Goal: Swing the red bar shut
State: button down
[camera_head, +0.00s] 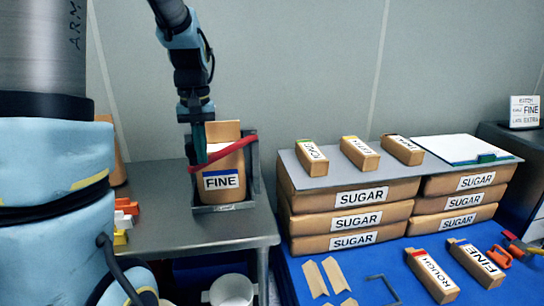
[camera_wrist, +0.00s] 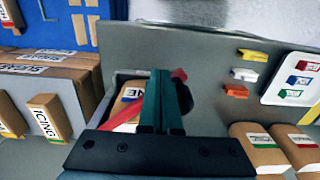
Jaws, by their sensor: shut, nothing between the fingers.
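The red bar (camera_head: 226,152) slants across the front of a brown bag labelled FINE (camera_head: 222,197), lower at its left end and higher at its right. The bag stands upright in a grey metal holder (camera_head: 254,165) on the steel table. My gripper (camera_head: 200,161) points down at the bar's left end, its green fingers closed together and empty. In the wrist view, the fingers (camera_wrist: 161,73) hide the middle of the red bar (camera_wrist: 126,117), which shows on both sides of them. I cannot tell whether the fingers touch the bar or whether its left end meets the holder.
Stacked SUGAR bags (camera_head: 346,222) stand right of the steel table (camera_head: 160,175), with small boxes (camera_head: 359,152) and a clipboard (camera_head: 460,149) on top. A white bucket (camera_head: 232,290) is below. Coloured blocks (camera_wrist: 236,91) and a white tray (camera_wrist: 281,97) lie near the holder.

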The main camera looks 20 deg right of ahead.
jog(key=w+a+p, duration=0.3)
jog(key=w, duration=0.6)
jog(key=w+a+p, duration=0.4)
jog(key=w, duration=0.5)
jog(key=shift+w+a, duration=0.15)
jog(key=shift+a, duration=0.1)
dwell(1.5)
jog(key=shift+r, duration=0.1)
notch_tip(320, 180, up, 9)
jog(key=s+p, duration=0.1)
jog(key=p, duration=0.2)
dwell(1.2)
jog(key=shift+s, duration=0.15)
jog(key=s+a+f+b, duration=0.1)
jog(key=s+f, duration=0.4)
jog(key=s, duration=0.9)
jog(key=s+a+f+t+b, duration=0.1)
jog(key=s+f+b, duration=0.3)
jog(key=s, duration=1)
jog(key=shift+a+f+t, duration=0.15)
jog(key=shift+f+t, duration=0.15)
jog(key=shift+f, duration=0.45)
